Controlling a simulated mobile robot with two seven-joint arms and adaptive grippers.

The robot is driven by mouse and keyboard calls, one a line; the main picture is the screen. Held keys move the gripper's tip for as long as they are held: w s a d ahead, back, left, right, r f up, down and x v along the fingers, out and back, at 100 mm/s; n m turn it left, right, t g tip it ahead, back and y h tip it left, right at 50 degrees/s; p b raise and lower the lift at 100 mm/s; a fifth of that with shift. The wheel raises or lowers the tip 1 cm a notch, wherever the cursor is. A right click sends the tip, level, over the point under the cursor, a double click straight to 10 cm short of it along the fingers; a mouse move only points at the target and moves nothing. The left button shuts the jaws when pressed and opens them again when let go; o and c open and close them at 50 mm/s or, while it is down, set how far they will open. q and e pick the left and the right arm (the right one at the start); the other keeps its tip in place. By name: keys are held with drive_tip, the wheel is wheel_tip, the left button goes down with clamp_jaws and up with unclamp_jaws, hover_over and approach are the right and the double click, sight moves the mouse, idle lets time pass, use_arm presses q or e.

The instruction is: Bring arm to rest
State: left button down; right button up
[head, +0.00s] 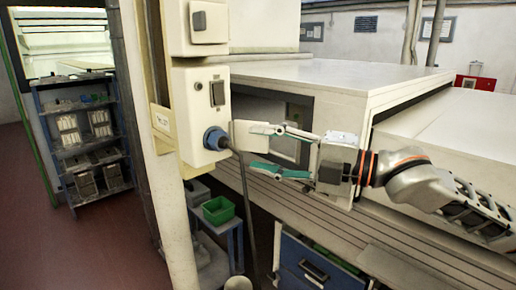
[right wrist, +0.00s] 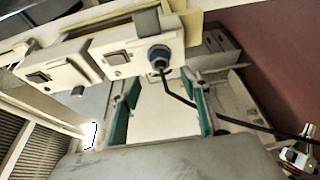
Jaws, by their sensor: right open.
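My right arm (head: 425,187) reaches in from the right in the head view, in front of the long cream tunnel housing. Its gripper (head: 262,149) is open, with two teal-lined fingers spread apart and nothing held between them. In the right wrist view the gripper (right wrist: 166,95) shows its fingers on either side of a pale surface. A blue plug (head: 214,138) with a dark cable sits in the cream switch box (head: 190,120), left of the fingertips. The plug (right wrist: 160,56) also shows ahead of the fingers in the wrist view. I do not see my left gripper.
The tunnel housing (head: 330,75) stands close behind the gripper. A cream post (head: 160,190) rises left of it. A shelf rack (head: 85,140) stands at the far left. A green bin (head: 218,209) and a blue drawer unit (head: 310,262) are below. The red floor (head: 38,220) at left is clear.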

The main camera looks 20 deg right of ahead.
drive_tip(key=shift+f, duration=0.1)
idle(0.4)
drive_tip(key=d+f+m+h, duration=0.1)
drive_tip(key=f+m+h, duration=0.25)
drive_tip(key=f, duration=0.65)
drive_tip(key=s+d+f+m+h, duration=0.15)
drive_tip(key=f+m, duration=0.25)
drive_tip(key=f, duration=0.5)
drive_tip(key=d+f+m+h, duration=0.1)
drive_tip(key=f+m+h, duration=0.2)
drive_tip(key=f, duration=0.7)
drive_tip(key=s+d+f+m+g+h, duration=0.3)
drive_tip(key=s+d+f+m+h, duration=0.15)
drive_tip(key=s+f, duration=0.45)
drive_tip(key=s+d+f+m+g+h, duration=0.4)
drive_tip(key=s+d+f, duration=0.2)
drive_tip(key=s+f, duration=0.3)
use_arm(q)
drive_tip(key=shift+s+d+f+g+p, duration=0.15)
drive_tip(key=shift+s+d+g+p, duration=0.2)
drive_tip(key=shift+s+p, duration=0.5)
use_arm(e)
drive_tip(key=a+f+m+t+y, duration=0.1)
drive_tip(key=a+f+t+y, duration=0.1)
drive_tip(key=a+f, duration=0.3)
drive_tip(key=a+f+m+t+y, duration=0.2)
drive_tip(key=a+f+y, duration=0.3)
drive_tip(key=a, duration=0.6)
drive_tip(key=shift+w+f, duration=0.35)
drive_tip(key=shift+w, duration=0.1)
